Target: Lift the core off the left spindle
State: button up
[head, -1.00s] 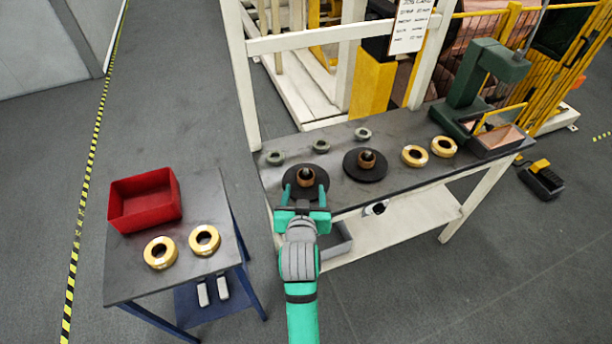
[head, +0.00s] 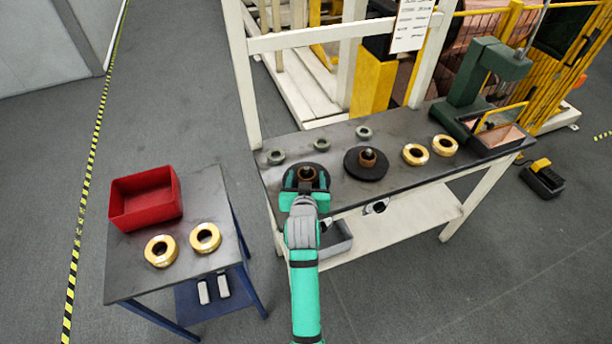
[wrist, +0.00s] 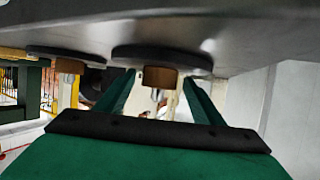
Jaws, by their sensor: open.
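The left spindle has a black round base (head: 321,169) on the long grey bench, with a brown core (head: 307,174) around its post. My gripper (head: 306,182) is open, one finger on each side of that core. In the wrist view, which looks upside down, the core (wrist: 159,77) sits between my two spread fingers, with a gap showing on each side. The post tip (wrist: 157,96) sticks out past the core. The right spindle (head: 367,163) stands beside it with a similar brown core on a black disc.
Several small grey rings (head: 321,145) lie behind the spindles. Gold rings (head: 415,154) and a green press (head: 478,85) are to the right. A side table at left holds a red bin (head: 145,198) and two gold rings (head: 161,251). An upright post (head: 242,90) rises at the bench's back left.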

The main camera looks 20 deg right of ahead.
jog(key=c, duration=1.1)
jog(key=shift+d, duration=0.15)
